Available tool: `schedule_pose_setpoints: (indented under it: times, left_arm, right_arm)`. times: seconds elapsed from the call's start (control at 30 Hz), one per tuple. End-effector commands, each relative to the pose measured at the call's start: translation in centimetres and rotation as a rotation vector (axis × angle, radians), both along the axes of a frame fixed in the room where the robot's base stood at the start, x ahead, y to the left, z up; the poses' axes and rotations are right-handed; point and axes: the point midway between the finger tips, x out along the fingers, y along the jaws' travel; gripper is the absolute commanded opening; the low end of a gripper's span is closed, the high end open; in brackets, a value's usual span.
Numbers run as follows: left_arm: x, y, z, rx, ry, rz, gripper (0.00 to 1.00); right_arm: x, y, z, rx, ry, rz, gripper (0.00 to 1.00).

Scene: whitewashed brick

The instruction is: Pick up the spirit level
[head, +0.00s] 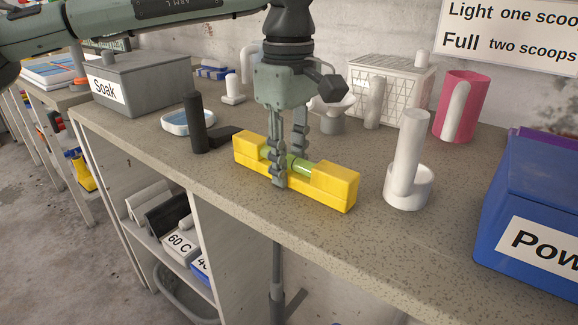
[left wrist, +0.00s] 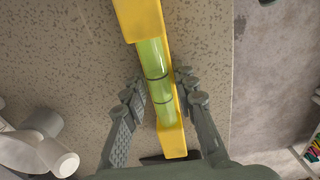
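The spirit level (head: 334,188) is a yellow block-like bar with a green vial in its middle. It lies on the speckled counter (head: 250,203) near the front edge. In the left wrist view the spirit level (left wrist: 143,20) runs down the picture, slightly tilted, with the green vial facing me. My left gripper (head: 289,172) points down over its middle, one finger in front and one behind. In the left wrist view the left gripper's fingers (left wrist: 160,88) stand apart on both sides of the vial, with a narrow gap on the left side. My right gripper is not in view.
A black L-shaped object (head: 197,125) stands close left of the level, and a white cylinder holder (head: 408,185) close right. Behind are a white basket (head: 398,85), a pink jug (head: 464,100) and a grey box (head: 150,80). A blue box (head: 530,190) is at right.

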Motion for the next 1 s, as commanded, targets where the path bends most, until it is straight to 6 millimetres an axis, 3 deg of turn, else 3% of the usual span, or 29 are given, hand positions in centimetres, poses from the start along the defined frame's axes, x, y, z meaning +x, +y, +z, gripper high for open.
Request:
schedule_pose_setpoints:
  times: [0.17, 0.57, 0.8, 1.0]
  left_arm:
    - [0.0, 0.0, 0.0, 0.0, 0.0, 0.0, 0.0]
    - [0.0, 0.0, 0.6, 0.0, -0.001, 0.0, 0.0]
    - [0.0, -0.1, 3.9, 0.0, -0.002, -0.003, 0.0]
    - [-2.1, 3.7, 6.5, -0.001, -0.002, -0.001, 0.0]
  right_arm:
    - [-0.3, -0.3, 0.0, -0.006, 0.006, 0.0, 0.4]
    - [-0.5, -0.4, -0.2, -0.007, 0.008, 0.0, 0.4]
    - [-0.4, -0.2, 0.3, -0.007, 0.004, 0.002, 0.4]
    - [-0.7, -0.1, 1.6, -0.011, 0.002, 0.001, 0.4]
